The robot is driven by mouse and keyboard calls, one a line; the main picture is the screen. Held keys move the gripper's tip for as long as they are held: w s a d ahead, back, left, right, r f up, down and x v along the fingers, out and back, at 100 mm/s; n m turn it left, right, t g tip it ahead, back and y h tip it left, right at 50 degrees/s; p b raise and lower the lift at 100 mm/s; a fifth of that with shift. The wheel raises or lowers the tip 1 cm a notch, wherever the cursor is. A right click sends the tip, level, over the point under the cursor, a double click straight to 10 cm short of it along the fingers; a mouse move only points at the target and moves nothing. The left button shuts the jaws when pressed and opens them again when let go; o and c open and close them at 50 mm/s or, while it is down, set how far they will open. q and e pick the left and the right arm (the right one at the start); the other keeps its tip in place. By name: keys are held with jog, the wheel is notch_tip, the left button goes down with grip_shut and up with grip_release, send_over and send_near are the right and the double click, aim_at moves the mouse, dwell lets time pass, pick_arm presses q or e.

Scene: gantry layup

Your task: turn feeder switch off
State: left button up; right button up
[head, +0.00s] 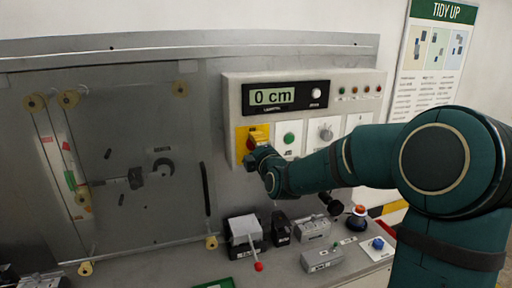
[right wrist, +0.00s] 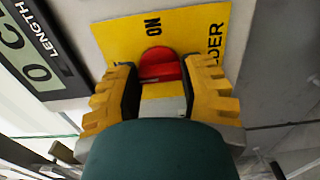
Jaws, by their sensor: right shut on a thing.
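The feeder switch is a red rotary knob (right wrist: 158,62) on a yellow plate (right wrist: 205,28), with "ON" and part of a word ending in "DER" readable in the right wrist view. In the head view the yellow plate (head: 240,151) is at the lower left of the grey control panel, partly covered by my gripper. My right gripper (head: 257,137) is at the plate, its yellow fingers on both sides of the knob and shut on it. My dark green gripper body hides the lower part of the switch in the right wrist view. My left gripper is not in view.
A display reading "0 cm" (head: 272,97) sits above the switch. A green button (head: 289,138) and a grey knob (head: 326,134) are to its right. Below, a bench holds a red-tipped lever (head: 258,267), small boxes and a blue button (head: 378,244).

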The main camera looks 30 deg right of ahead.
dwell(0.3)
jog(key=o, duration=1.2)
jog(key=v, duration=1.2)
